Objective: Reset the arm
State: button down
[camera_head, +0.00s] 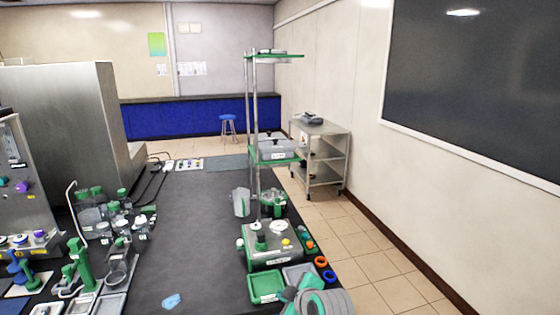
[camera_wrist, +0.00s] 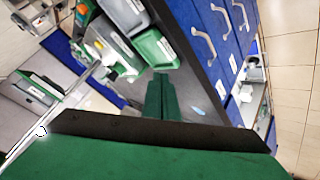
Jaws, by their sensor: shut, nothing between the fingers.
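My gripper (camera_wrist: 162,80) shows in the wrist view as two dark green fingers pressed together, with nothing between them. In the head view, part of my arm shows at the bottom edge, right of centre, near the front right corner of the bench. The fingers cannot be made out in that view.
The dark bench top (camera_head: 190,225) has a clear middle. A bottle cluster (camera_head: 112,225) stands left. A green-shelved stand (camera_head: 275,155) rises at the right edge, near a green tray (camera_head: 266,286). A metal cart (camera_head: 322,160) stands beyond on the tiled floor.

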jog(key=s+a+f+m+t+h, duration=0.1)
jog(key=s+a+f+m+t, duration=0.15)
jog(key=s+f+m, duration=0.5)
jog(key=s+a+f+m+t+h, duration=0.1)
jog(key=s+a+f+m, duration=0.15)
jog(key=s+f, duration=0.85)
jog(key=s+d+f+m+t+h, duration=0.1)
jog(key=s, duration=0.6)
jog(key=s+d+f+m+h, duration=0.1)
jog(key=s+m, duration=0.1)
jog(key=s, duration=0.5)
jog(key=s+d+r+t, duration=0.1)
jog(key=s+r, duration=0.3)
jog(key=s, duration=0.3)
jog(key=s+d+r+t, duration=0.1)
jog(key=s+r, duration=0.3)
jog(key=s, duration=0.3)
jog(key=shift+s+h, duration=0.3)
jog(key=shift+s, duration=0.1)
